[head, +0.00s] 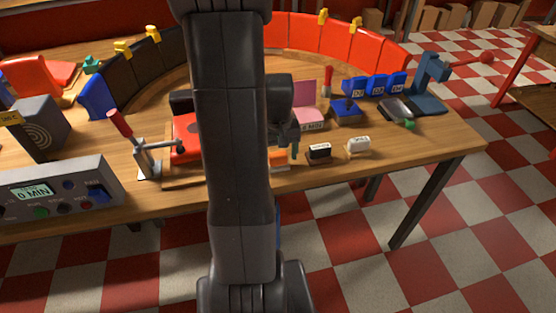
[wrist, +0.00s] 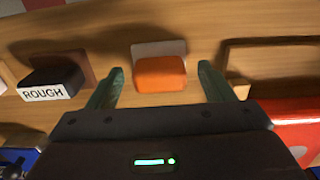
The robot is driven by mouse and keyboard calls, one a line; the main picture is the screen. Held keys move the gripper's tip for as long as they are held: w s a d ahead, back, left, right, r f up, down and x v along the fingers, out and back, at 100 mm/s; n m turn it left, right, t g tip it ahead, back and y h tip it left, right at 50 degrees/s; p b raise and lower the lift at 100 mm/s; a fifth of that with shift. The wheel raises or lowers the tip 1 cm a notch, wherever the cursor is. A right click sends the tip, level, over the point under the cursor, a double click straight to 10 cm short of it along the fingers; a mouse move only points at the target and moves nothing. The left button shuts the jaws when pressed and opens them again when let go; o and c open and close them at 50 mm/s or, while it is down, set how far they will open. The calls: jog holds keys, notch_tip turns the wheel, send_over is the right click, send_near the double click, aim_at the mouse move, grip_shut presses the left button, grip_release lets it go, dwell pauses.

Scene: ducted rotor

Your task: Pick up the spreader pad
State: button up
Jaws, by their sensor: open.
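A small orange block (wrist: 160,74), most likely the spreader pad, sits on a grey plate (wrist: 158,47) on the wooden table. In the head view the orange block (head: 279,158) shows only in part, beside my arm. My gripper (wrist: 160,72) is open, with one green finger on each side of the block. Gaps show between the block and both fingers, and nothing is held. In the head view my gripper (head: 291,148) is partly hidden behind my arm.
A black block marked ROUGH (wrist: 52,82) lies beside the orange block, with a white block (head: 358,146) farther along. A red-handled clamp (head: 135,140) and a red piece (head: 185,135) stand left of my arm. The table's front edge (head: 400,155) is close.

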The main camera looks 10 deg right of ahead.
aim_at(278, 153)
jog(key=shift+f, duration=0.25)
jog(key=c, duration=1.1)
jog(key=shift+r, duration=0.15)
notch_tip(278, 153, up, 10)
jog(key=shift+f, duration=0.1)
jog(key=shift+o, duration=1.4)
jog(key=shift+c, duration=0.7)
